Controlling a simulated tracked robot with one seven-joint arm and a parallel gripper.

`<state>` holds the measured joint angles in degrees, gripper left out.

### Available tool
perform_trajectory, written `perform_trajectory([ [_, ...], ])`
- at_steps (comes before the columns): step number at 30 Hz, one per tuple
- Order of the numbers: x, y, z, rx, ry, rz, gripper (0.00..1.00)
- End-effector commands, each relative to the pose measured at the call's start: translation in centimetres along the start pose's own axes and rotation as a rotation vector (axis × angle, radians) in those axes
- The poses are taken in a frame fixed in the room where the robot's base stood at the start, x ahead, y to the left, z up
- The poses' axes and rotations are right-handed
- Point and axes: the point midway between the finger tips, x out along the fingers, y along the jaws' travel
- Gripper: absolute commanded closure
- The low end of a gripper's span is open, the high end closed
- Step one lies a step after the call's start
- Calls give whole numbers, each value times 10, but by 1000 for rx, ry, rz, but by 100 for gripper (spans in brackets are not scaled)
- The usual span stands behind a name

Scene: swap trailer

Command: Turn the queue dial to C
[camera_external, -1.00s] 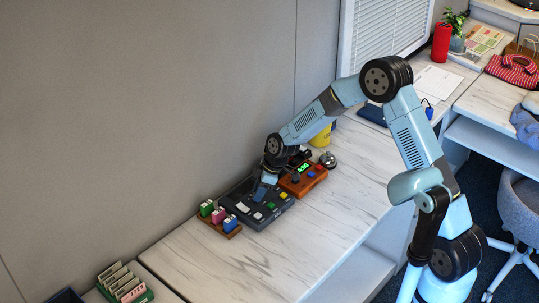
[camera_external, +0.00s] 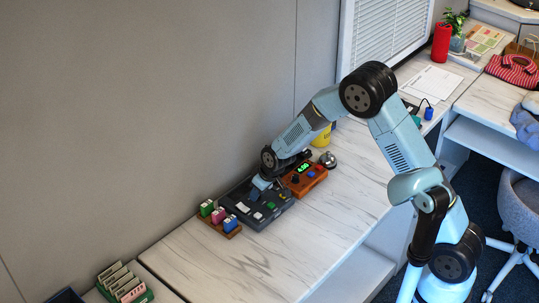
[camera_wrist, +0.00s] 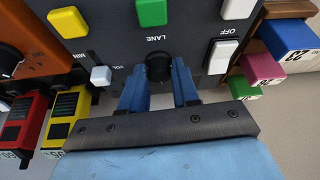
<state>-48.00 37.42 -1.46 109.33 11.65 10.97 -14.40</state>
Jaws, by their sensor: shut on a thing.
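A black knob (camera_wrist: 159,66) stands on a dark grey control panel (camera_wrist: 100,52) in the wrist view, next to a label that looks like "LANE". My gripper (camera_wrist: 159,82) has its two blue fingers on either side of this knob, shut on it. In the external view my gripper (camera_external: 258,189) reaches down onto the back part of the dark panel (camera_external: 262,222), and the knob is hidden there. Another black dial (camera_wrist: 8,60) is on an orange box beside the panel. No "queue" label is readable, and the knob's pointer and any letter marks cannot be made out.
The panel also carries a green button (camera_wrist: 152,12), a yellow button (camera_wrist: 68,22), a white switch (camera_wrist: 222,56) by "OFF" and a small white slider (camera_wrist: 101,75). Coloured blocks (camera_external: 217,216) stand left of the panel. The orange box (camera_external: 306,180) and a bell (camera_external: 328,160) stand right.

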Motion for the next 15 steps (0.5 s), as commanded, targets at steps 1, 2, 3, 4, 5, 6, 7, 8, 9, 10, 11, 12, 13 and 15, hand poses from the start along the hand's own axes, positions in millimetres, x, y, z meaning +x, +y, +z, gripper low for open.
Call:
perform_trajectory([
  [1, 0, -2, -1, 29, 2, 16, 100],
  [2, 0, -2, -1, 51, 2, 25, 100],
  [3, 0, -2, -1, 80, 2, 37, 100],
  [4, 0, -2, -1, 102, 2, 46, 100],
  [5, 0, -2, -1, 124, 1, 55, 100],
  [6, 0, -3, -1, 153, 1, 68, 100],
  [7, 0, -3, -1, 175, 1, 77, 100],
  [8, 0, -3, -1, 197, 1, 86, 100],
  [9, 0, -3, -1, 226, 2, 98, 100],
  [10, 0, -3, -1, 249, 2, 107, 100],
  [11, 0, -4, -1, 271, 2, 116, 100],
  [12, 0, -3, -2, 301, 3, 128, 100],
  [13, 0, -4, -2, 323, 3, 137, 100],
  [15, 0, -4, -2, 374, 2, 159, 100],
])
